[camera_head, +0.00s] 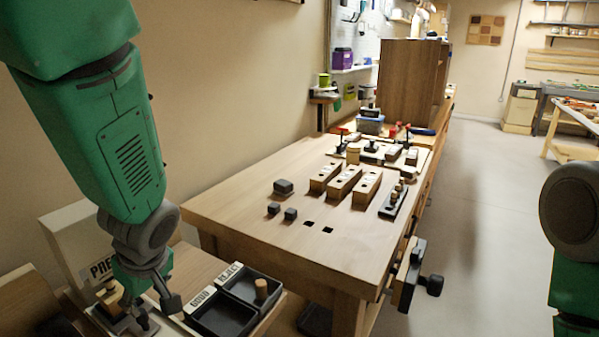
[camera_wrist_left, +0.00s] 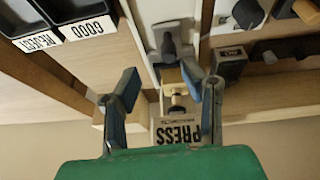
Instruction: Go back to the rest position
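My left gripper (camera_head: 145,297) hangs low at the left, over the bench with the press. In the left wrist view its two fingers (camera_wrist_left: 167,90) are spread, with nothing gripped between them. Beyond the fingers is the press, with a grey plunger (camera_wrist_left: 168,45), a light wooden piece (camera_wrist_left: 176,97) and a board marked PRESS (camera_wrist_left: 178,132). The press board also shows in the head view (camera_head: 75,240), partly hidden by my left arm. My right arm shows only at the right edge of the head view; its gripper is out of frame.
A black GOOD tray (camera_head: 222,329) and REJECT tray (camera_head: 238,275) sit right of the left gripper. A wooden peg (camera_head: 261,289) stands in the REJECT tray. The workbench (camera_head: 245,215) holds several blocks and a tall wooden cabinet (camera_head: 408,80). Open floor lies right of it.

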